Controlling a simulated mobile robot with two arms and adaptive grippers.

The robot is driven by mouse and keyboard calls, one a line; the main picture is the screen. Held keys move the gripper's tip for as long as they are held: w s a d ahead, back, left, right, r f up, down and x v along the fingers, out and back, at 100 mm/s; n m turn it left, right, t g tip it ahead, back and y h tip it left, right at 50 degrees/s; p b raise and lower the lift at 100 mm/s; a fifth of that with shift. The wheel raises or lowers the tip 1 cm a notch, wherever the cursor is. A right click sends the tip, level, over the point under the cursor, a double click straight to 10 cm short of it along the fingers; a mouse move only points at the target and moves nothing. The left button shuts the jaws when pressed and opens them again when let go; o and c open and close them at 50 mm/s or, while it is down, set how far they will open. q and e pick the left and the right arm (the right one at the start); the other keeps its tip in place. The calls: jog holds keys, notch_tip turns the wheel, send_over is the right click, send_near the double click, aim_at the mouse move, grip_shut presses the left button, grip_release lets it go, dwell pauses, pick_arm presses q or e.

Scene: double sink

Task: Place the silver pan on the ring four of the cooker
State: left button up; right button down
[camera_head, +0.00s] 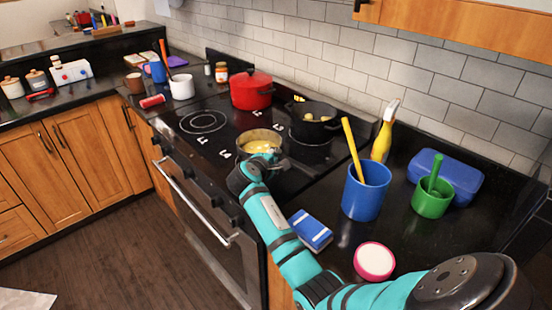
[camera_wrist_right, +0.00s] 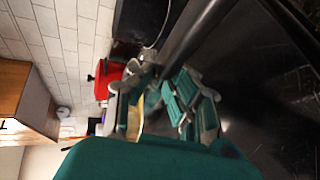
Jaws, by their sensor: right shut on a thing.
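The silver pan (camera_head: 262,135), with yellow contents, is over the front middle of the black cooker (camera_head: 213,170). I cannot tell whether its base touches the glass. My right gripper (camera_head: 271,160) is at the pan's near right side, shut on it; my own arm partly hides the grip. In the right wrist view the fingers of my right gripper (camera_wrist_right: 163,103) show close up, with a little of the yellow contents between them. A bare ringed zone (camera_head: 203,122) shows at the cooker's left. The small ring labels are hard to read. My left gripper is out of view.
A red lidded pot (camera_head: 251,92) stands behind the pan, and a black pot (camera_head: 314,129) behind it to the right. A blue cup (camera_head: 366,195), green cup (camera_head: 431,201), blue box (camera_head: 309,230) and pink-rimmed round item (camera_head: 374,261) are on the right counter.

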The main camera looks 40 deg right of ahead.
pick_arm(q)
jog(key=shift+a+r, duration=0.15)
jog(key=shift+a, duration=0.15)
pick_arm(e)
jog(key=shift+f, duration=0.35)
jog(key=c, duration=1.2)
grip_release()
jog(key=shift+f, duration=0.15)
jog(key=shift+c, duration=0.2)
jog(key=shift+s+a, duration=0.15)
jog(key=shift+a, duration=0.15)
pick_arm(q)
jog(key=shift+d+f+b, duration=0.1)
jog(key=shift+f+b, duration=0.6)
pick_arm(e)
jog(key=v, duration=1.1)
jog(key=shift+a+r, duration=0.2)
jog(key=shift+r, duration=0.05)
